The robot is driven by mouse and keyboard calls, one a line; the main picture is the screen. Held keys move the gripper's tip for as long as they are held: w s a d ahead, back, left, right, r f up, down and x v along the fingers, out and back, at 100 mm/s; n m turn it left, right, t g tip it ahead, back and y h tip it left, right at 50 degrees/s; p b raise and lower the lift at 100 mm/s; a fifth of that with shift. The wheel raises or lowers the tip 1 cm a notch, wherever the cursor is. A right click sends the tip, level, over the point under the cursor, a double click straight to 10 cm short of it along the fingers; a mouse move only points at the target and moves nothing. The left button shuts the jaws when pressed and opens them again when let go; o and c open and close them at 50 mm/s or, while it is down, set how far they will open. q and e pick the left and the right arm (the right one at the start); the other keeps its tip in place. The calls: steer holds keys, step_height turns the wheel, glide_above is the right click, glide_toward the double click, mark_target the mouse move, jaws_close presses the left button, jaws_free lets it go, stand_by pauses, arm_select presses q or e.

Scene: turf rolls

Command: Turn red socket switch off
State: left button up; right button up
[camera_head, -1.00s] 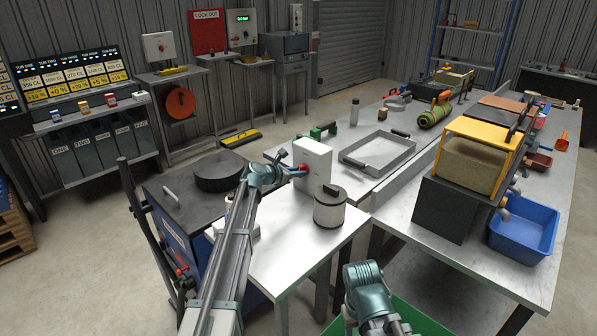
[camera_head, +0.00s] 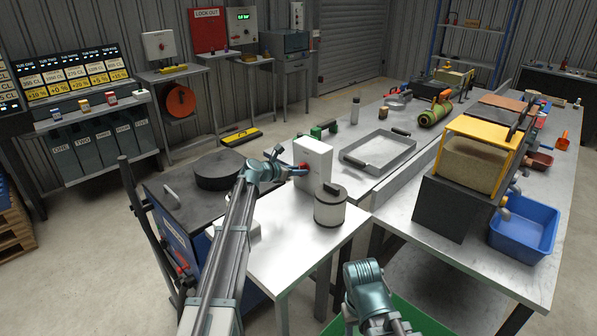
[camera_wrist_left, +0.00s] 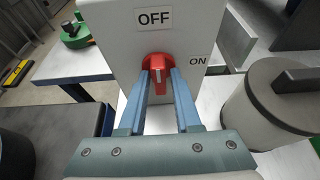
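The white switch box (camera_head: 316,160) stands on the light table. In the left wrist view its face (camera_wrist_left: 112,48) has an OFF label above a red knob (camera_wrist_left: 157,68) and an ON label to the right. The knob's grip stands about upright, with its white mark toward OFF. My left gripper (camera_head: 290,168) is at the box's front. In the left wrist view its two blue fingers (camera_wrist_left: 160,88) straddle the knob, with a slight gap seen on the right side. My right arm's end (camera_head: 364,278) is low at centre; its fingertips are hidden.
A round grey canister (camera_head: 329,208) stands just right of the box, close to my left gripper. A black round lid (camera_head: 219,172) lies to the left. A metal tray (camera_head: 380,152) lies behind. The table's front part (camera_head: 285,255) is clear.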

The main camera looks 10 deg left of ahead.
arm_select(q)
steer(key=shift+o, duration=1)
steer(key=p+v, duration=0.5)
steer(key=v, duration=0.9)
steer(key=shift+w, duration=0.1)
